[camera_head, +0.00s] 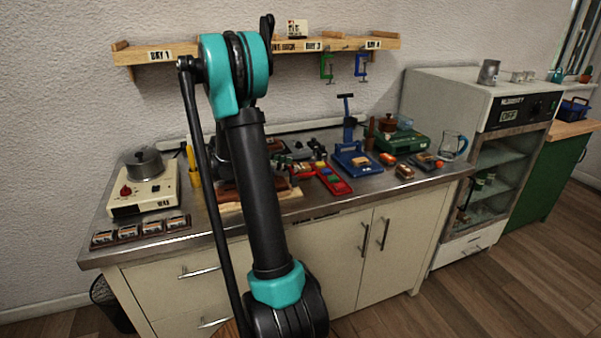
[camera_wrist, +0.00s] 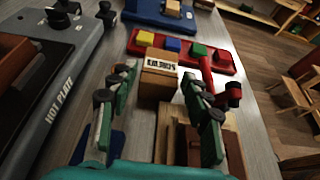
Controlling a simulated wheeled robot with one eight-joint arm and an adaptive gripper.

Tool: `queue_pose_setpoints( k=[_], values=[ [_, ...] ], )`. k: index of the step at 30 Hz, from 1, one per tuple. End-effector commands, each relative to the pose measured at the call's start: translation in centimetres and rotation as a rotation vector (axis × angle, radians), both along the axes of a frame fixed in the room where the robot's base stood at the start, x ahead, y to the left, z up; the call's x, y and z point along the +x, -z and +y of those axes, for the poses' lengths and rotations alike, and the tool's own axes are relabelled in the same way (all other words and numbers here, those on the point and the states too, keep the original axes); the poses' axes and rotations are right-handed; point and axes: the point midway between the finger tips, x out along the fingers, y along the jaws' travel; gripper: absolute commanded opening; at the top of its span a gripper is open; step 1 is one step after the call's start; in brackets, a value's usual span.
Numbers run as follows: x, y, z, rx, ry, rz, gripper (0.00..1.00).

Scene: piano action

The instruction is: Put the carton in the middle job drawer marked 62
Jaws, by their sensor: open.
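A small brown carton (camera_wrist: 159,72) with a white, dark-lettered label lies ahead in the wrist view. It stands between the tips of my gripper (camera_wrist: 158,84), which is open, with one green-padded finger at each side. I cannot tell whether either finger touches it. In the head view my arm hides much of the area around the gripper. The bench has cream drawers (camera_head: 186,293) at its front left, partly behind my arm. No mark 62 is readable in either view.
A red tray (camera_wrist: 196,62) with coloured blocks lies just beyond the carton. A hot plate (camera_wrist: 50,70) stands at left. In the head view, a pot on a heater (camera_head: 144,190) and several small labelled items (camera_head: 140,230) occupy the bench's left. A shelf (camera_head: 135,54) hangs above.

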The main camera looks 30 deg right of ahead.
Motion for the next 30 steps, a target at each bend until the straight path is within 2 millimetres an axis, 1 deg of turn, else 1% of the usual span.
queue_pose_setpoints(
  k=[10,13,18,27,28,30],
  values=[
    [-1.2,1.8,-3.9,0.0,0.002,0.0,0.48],
    [-1.2,1.9,-4.3,0.0,0.0,0.0,0.48],
    [-1.2,1.9,-4.3,0.0,-0.001,0.0,0.48],
    [-1.2,1.9,-4.3,0.0,0.0,0.0,0.11],
    [-1.2,1.9,-4.3,0.0,-0.001,0.0,0.09],
    [-1.2,1.9,-4.3,0.0,0.0,0.0,0.09]
  ],
)
